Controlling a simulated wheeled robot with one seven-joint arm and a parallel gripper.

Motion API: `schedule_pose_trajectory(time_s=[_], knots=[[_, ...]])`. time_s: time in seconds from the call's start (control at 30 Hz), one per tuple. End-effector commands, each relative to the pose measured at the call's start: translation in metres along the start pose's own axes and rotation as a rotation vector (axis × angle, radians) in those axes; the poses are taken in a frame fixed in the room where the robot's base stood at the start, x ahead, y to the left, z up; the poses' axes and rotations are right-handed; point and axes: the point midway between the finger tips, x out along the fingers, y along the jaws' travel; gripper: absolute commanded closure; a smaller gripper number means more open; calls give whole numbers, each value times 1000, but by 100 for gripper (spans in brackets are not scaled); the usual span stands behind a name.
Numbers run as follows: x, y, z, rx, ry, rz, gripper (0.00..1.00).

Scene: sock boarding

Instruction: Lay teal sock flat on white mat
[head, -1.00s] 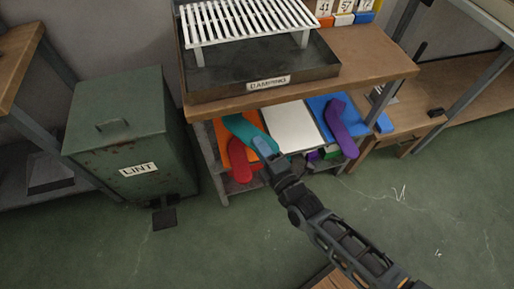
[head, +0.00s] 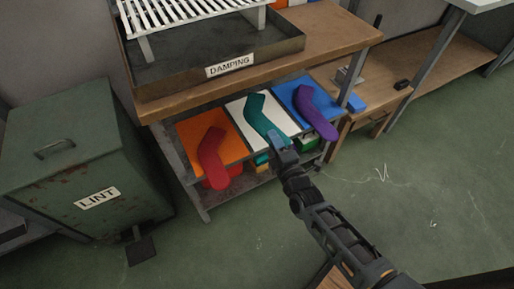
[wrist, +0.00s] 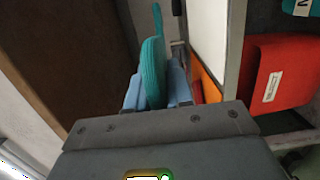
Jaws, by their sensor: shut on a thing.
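The teal sock (head: 258,116) lies over the white mat (head: 240,105) in the head view, its bent end toward the back and its near end at my gripper (head: 277,143). My gripper is shut on that near end, at the mat's front edge. In the wrist view the teal sock (wrist: 153,68) stands between the pale blue fingers of my gripper (wrist: 157,88). I cannot tell how much of the sock touches the mat.
A red sock (head: 211,155) lies on the orange mat (head: 190,130) to the left. A purple sock (head: 316,115) lies on the blue mat (head: 290,90) to the right. The DAMPING tray (head: 175,85) stands on the bench top above. A green LINT bin (head: 75,180) stands left.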

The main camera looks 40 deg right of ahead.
Motion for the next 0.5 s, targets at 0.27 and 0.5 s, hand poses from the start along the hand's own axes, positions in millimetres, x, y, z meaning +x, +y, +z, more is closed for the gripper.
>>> schedule_pose_trajectory(time_s=[0.27, 0.5], knots=[[2, -17, 22, 3, -54, -1, 97], [2, -31, 22, 2, -54, -2, 97]])
